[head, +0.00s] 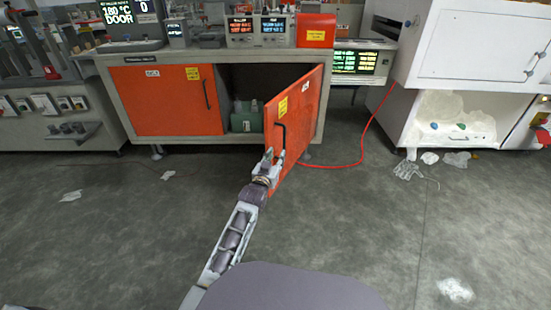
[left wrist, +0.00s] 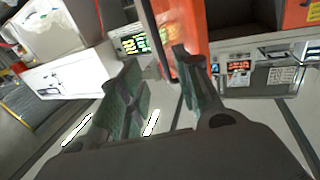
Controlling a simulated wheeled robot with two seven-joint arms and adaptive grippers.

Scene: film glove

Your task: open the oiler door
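The right-hand orange door (head: 300,118) of the low cabinet stands swung well out toward me, with a yellow label and a dark bar handle (head: 281,140). Its orange face also shows in the left wrist view (left wrist: 184,25), with the dark handle bar (left wrist: 150,35) in front of it. My left gripper (head: 272,160) is at the lower end of the handle in the head view. In the left wrist view its two fingers (left wrist: 158,75) are apart, with the bar's end near the gap; contact is not clear. My right gripper is not in view.
The left orange door (head: 165,100) is shut. Green containers (head: 245,118) stand inside the open compartment. A red hose (head: 350,163) runs over the floor right of the door. A white cabinet (head: 480,45) and crumpled clear film (head: 445,110) are at right. The near floor is mostly free.

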